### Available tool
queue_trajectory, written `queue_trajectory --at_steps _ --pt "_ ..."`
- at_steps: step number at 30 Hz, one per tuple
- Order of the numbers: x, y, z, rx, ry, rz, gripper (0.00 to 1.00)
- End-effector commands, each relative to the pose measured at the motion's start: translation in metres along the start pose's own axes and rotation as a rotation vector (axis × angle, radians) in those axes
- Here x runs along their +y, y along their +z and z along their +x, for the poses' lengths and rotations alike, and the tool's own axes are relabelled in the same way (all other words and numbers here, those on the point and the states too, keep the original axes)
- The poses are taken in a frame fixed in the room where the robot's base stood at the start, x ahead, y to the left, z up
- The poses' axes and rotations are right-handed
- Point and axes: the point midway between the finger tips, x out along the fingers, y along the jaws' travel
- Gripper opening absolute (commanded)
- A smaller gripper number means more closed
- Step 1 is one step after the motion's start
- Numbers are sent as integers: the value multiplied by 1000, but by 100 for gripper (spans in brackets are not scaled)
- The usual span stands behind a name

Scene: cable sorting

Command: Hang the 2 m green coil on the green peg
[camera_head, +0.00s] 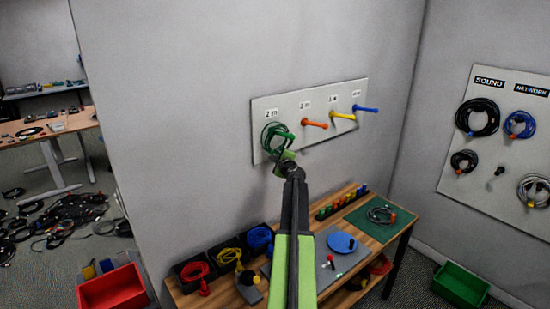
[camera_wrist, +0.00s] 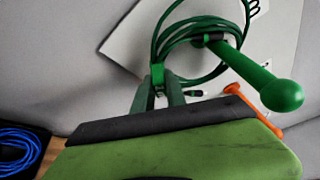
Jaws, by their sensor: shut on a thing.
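The green coil (camera_head: 270,134) is at the left end of the peg board, at the place marked 2 m. In the wrist view the coil (camera_wrist: 160,38) appears looped around the green peg (camera_wrist: 247,68) near the board, with the peg's round knob sticking out toward the camera. The exact contact between coil and peg is partly hidden. My gripper (camera_head: 285,157) is just below the coil. In the wrist view its fingers (camera_wrist: 158,88) are shut on a green part at the coil's lower side.
The white board (camera_head: 262,110) also carries orange (camera_head: 315,124), yellow (camera_head: 342,116) and blue (camera_head: 366,109) pegs, all bare, to the right. Below, a wooden bench (camera_head: 365,236) holds red (camera_head: 195,270), yellow (camera_head: 228,257) and blue (camera_head: 259,237) cables in dark trays.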

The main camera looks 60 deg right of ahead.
Motion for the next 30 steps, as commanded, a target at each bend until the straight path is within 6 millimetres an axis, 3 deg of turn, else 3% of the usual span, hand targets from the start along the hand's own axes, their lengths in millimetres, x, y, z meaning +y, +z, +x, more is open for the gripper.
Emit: queue_trajectory --at_steps 1,2,7,16,19,30 --pt "0 0 0 0 0 0 0" --pt "0 0 0 0 0 0 20" --pt "0 0 0 1 0 0 42" --pt "0 -1 -2 1 0 0 42" --pt "-1 0 -12 1 -1 0 42" --pt "0 3 -113 2 -1 1 42"
